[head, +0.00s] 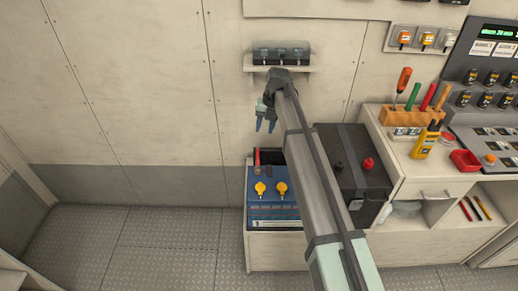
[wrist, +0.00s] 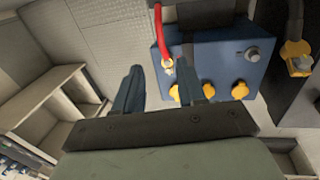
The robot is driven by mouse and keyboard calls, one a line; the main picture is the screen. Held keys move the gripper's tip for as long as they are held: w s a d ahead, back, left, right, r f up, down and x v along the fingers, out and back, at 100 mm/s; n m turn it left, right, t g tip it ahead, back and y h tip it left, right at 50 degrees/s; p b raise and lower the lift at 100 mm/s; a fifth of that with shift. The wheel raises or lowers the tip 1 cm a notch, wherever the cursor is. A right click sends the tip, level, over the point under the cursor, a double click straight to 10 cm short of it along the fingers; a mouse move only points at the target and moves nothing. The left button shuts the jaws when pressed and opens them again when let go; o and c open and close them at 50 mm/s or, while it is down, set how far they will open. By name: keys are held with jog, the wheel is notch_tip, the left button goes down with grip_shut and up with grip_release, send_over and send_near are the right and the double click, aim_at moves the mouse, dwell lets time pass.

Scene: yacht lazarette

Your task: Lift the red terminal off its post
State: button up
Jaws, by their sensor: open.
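A red cable (wrist: 161,30) runs to a metal terminal (wrist: 168,66) on the blue battery (wrist: 222,68) in the wrist view. In the head view the red piece (head: 257,157) stands at the back of the blue battery (head: 262,213). My gripper (head: 265,125) hangs fingers down above the back of that battery. In the wrist view my gripper (wrist: 162,85) is open and empty, and the terminal appears between the fingers, closer to the right one. I see no contact. My arm hides the battery's right side in the head view.
Yellow caps (head: 260,188) stick up from the blue battery. A black box (head: 352,150) with a red knob (head: 368,163) stands to the right. A wall shelf (head: 280,69) sits behind my gripper. The floor (head: 150,240) at left is clear.

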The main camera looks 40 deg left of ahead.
aim_at(258, 152)
jog(key=f, duration=0.3)
jog(key=s+a+f, duration=0.1)
jog(key=f, duration=0.7)
jog(key=shift+s+a+f, duration=0.25)
jog(key=shift+a, duration=0.05)
grip_shut()
